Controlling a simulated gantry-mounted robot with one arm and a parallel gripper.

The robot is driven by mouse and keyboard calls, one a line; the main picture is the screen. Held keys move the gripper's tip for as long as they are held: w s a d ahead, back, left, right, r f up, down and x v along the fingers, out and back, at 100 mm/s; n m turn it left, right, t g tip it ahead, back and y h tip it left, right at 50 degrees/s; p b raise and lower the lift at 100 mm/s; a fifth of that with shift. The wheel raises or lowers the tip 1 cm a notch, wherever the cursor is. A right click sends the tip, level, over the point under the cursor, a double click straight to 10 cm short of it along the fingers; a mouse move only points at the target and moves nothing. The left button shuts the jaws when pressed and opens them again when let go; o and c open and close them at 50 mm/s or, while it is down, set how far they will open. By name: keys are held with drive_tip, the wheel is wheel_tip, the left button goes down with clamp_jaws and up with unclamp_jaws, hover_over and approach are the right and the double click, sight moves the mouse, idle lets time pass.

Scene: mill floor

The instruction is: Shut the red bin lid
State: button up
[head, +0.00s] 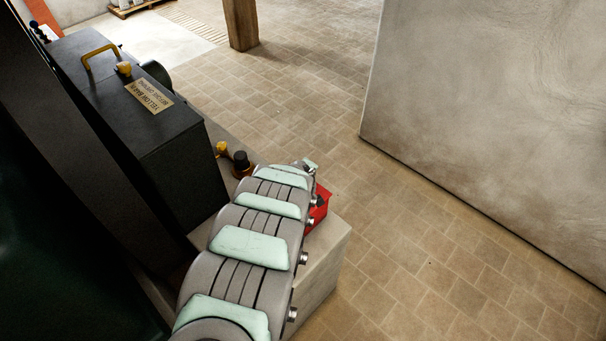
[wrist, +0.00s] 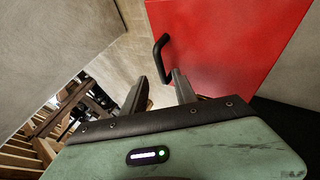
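A red panel with a black bar handle (wrist: 160,52) fills the upper right of the wrist view; I take it for the red bin lid (wrist: 225,45). How far it stands open cannot be told. In the head view only a small red part of the bin (head: 320,212) shows at the end of a pale block, mostly hidden behind my arm. My gripper (wrist: 160,76) has its two dark fingers apart with nothing between them. The handle appears just beyond the fingertips, with no clear contact. In the head view my gripper is mostly hidden by the arm.
A black machine box (head: 130,100) with a yellow handle and a label stands left of my arm. A knob with a black top (head: 241,163) sits close beside the arm. A pale wall (head: 490,120) stands at the right. The tiled floor between is clear.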

drive_tip(key=shift+p+v, duration=0.35)
drive_tip(key=shift+v, duration=1.1)
drive_tip(key=shift+w+d+r, duration=0.1)
drive_tip(key=shift+w, duration=0.05)
